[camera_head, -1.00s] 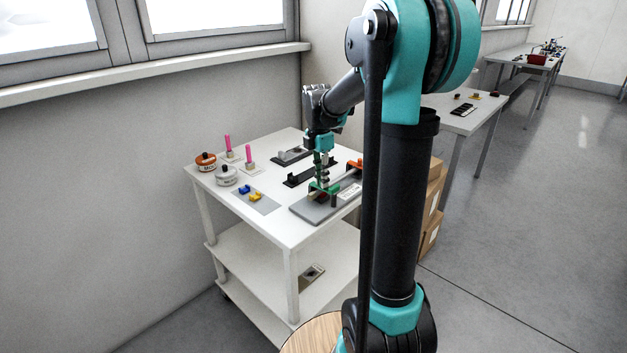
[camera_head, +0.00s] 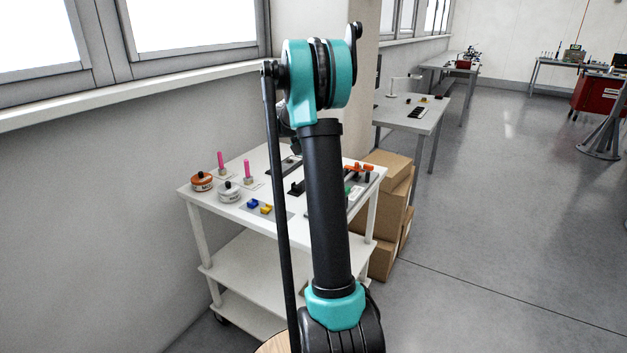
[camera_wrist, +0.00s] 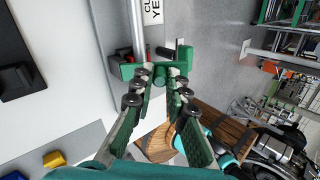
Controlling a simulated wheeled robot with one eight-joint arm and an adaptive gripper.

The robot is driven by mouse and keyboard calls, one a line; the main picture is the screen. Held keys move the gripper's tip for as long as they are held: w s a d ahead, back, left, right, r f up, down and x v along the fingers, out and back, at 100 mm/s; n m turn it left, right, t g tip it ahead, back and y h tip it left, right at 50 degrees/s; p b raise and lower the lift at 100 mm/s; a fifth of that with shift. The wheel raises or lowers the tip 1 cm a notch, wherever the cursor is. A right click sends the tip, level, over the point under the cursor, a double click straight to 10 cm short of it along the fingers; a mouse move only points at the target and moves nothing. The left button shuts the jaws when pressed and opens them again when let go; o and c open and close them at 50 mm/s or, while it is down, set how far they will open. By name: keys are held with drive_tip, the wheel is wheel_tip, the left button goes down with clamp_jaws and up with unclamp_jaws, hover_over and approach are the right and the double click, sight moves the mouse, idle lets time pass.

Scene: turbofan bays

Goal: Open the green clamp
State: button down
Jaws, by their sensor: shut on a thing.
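The green clamp (camera_wrist: 184,56) shows at the top middle of the wrist view, beside a silver bar on a grey plate. My gripper (camera_wrist: 163,75) is shut on a green part of the clamp, which sits between its fingertips. A green block with a red piece (camera_wrist: 122,68) lies just left of the fingertips. In the head view my arm hides the gripper and most of the clamp; only a bit of green shows to the right of the arm. I cannot tell how far the clamp is open.
The white cart (camera_head: 236,217) carries an orange-lidded tin (camera_head: 202,182), a white tin (camera_head: 229,192), pink sticks, yellow and blue pieces (camera_wrist: 54,159), and an orange clamp (camera_head: 359,168). Cardboard boxes (camera_head: 385,215) stand beside the cart on the right.

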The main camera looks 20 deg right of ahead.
idle(0.4)
drive_tip(key=c, duration=1.5)
unclamp_jaws()
wheel_tip(320, 180, up, 10)
drive_tip(key=shift+r, duration=0.1)
